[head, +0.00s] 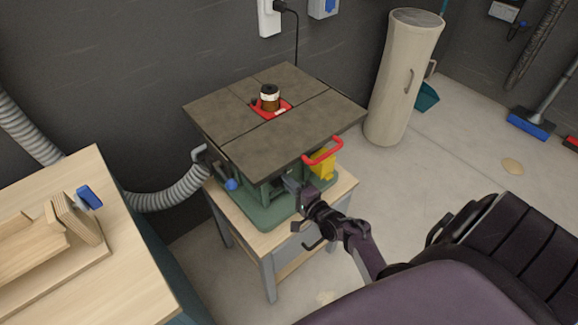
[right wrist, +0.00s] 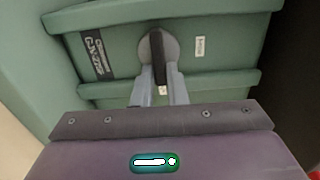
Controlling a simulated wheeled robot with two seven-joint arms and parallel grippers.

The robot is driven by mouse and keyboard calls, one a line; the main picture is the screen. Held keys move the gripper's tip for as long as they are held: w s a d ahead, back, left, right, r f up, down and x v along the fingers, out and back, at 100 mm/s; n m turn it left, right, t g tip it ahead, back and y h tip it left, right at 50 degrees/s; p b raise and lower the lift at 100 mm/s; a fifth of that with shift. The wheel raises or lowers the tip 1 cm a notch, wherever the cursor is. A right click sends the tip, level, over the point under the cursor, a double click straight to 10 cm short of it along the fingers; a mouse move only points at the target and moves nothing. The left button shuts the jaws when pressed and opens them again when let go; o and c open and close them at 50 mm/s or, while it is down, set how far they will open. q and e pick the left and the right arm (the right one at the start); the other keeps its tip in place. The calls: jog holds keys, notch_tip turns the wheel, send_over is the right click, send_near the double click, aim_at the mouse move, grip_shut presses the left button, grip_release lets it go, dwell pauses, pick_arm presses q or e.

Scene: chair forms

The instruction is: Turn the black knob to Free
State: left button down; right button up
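The black knob (right wrist: 158,58) is a narrow upright bar on a round grey plate, on the green front panel of the machine in the right wrist view. My right gripper (right wrist: 160,80) has its two grey fingers close on either side of the knob's lower part, and they look shut on it. Small white labels sit right of the knob (right wrist: 200,47) and below it, partly between the fingers; their print is too small to read. In the head view, my right gripper (head: 291,184) reaches under the machine's tabletop, and the knob is hidden. My left gripper is out of view.
The machine's dark tabletop (head: 235,132) overhangs the gripper. A red handle (head: 323,153) and a yellow part (head: 322,165) are close to its right. A wooden workbench (head: 130,245) stands at left, with a grey hose (head: 172,197) behind. A beige cylinder (head: 397,85) stands behind right.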

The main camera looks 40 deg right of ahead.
jog(key=o, duration=0.4)
jog(key=shift+o, duration=0.2)
jog(key=s, duration=0.7)
jog(key=shift+s+d, duration=0.3)
jog(key=shift+s, duration=0.1)
